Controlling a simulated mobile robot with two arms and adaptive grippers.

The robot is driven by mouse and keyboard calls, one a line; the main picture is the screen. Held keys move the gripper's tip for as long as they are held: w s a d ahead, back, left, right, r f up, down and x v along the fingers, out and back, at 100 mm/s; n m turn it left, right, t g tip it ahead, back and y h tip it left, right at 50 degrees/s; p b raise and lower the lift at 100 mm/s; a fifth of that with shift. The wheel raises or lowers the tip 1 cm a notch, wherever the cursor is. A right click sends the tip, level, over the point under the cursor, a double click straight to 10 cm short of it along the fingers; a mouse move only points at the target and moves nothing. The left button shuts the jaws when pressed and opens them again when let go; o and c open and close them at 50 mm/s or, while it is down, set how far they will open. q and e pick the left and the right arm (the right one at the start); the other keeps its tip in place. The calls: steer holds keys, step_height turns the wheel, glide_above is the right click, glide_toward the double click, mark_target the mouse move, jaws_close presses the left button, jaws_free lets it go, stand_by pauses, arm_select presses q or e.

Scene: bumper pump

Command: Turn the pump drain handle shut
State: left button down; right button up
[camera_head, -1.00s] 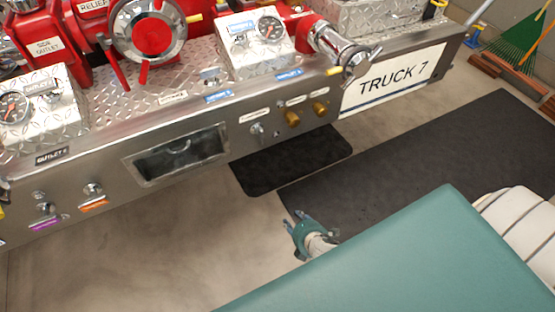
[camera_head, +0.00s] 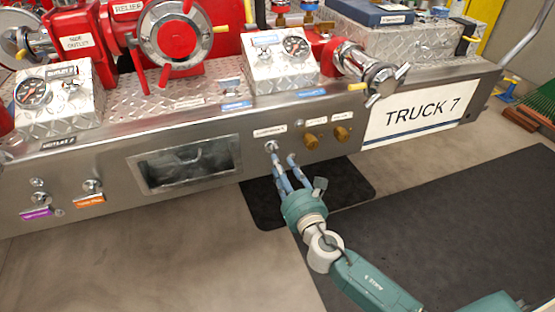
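My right gripper (camera_head: 284,160) is open, with its blue-grey fingers spread and pointing up at the front of the steel bumper. A small silver handle (camera_head: 271,146) sits on the bumper's front face, under a white label too small to read surely. It may be the pump drain handle. The left fingertip is at its lower edge in the picture and partly hides it; I cannot tell whether they touch. The other finger stands to its right. My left gripper is not in view.
Two brass knobs (camera_head: 311,141) sit just right of the silver handle. A recessed window (camera_head: 185,163) is to its left. Two silver controls with purple and orange labels (camera_head: 89,201) are farther left. A capped silver outlet (camera_head: 380,79) juts out above right. Black mats (camera_head: 450,210) lie on the floor.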

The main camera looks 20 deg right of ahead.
mark_target(275, 152)
steer(key=shift+w, duration=2.3)
steer(key=shift+c, duration=0.3)
jaws_close()
